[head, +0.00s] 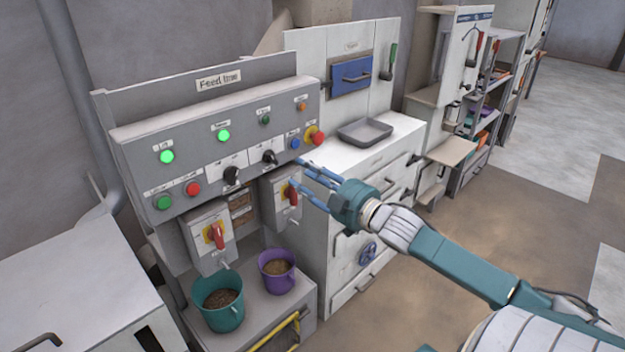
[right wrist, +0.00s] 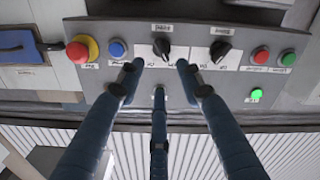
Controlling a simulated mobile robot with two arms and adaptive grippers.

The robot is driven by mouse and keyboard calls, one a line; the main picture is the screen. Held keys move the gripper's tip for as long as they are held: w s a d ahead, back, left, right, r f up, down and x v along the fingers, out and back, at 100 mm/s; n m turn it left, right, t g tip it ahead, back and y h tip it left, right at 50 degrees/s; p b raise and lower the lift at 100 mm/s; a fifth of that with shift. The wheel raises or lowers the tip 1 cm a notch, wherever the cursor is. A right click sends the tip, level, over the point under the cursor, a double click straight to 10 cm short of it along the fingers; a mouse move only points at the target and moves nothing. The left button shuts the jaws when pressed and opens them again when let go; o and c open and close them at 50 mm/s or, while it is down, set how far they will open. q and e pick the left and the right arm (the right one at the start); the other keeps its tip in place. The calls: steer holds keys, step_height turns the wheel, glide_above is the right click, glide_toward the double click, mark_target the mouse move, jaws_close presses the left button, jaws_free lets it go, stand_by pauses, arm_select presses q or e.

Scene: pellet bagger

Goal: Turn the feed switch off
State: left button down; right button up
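The grey control panel (head: 200,150) has a sign that seems to read "Feed line". It carries two black rotary switches, one at the left (head: 231,175) and one at the right (head: 269,157); their labels are too small to read, so I cannot tell which is the feed switch. In the right wrist view the panel appears inverted, with the right switch (right wrist: 162,48) and the left switch (right wrist: 220,50). My right gripper (head: 299,174) is open and empty in front of the panel's right end. Its spread fingers (right wrist: 157,76) point toward the right switch, apparently without touching it. My left gripper is not in view.
A red-and-yellow mushroom button (head: 317,136) and a blue button (head: 295,143) sit near the right switch. Below the panel are two boxes with red handles (head: 217,236) (head: 291,194). A teal bucket (head: 220,312) and a purple bucket (head: 277,283) stand on the ledge.

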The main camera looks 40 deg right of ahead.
steer(key=shift+s, duration=1.1)
steer(key=shift+d, duration=0.1)
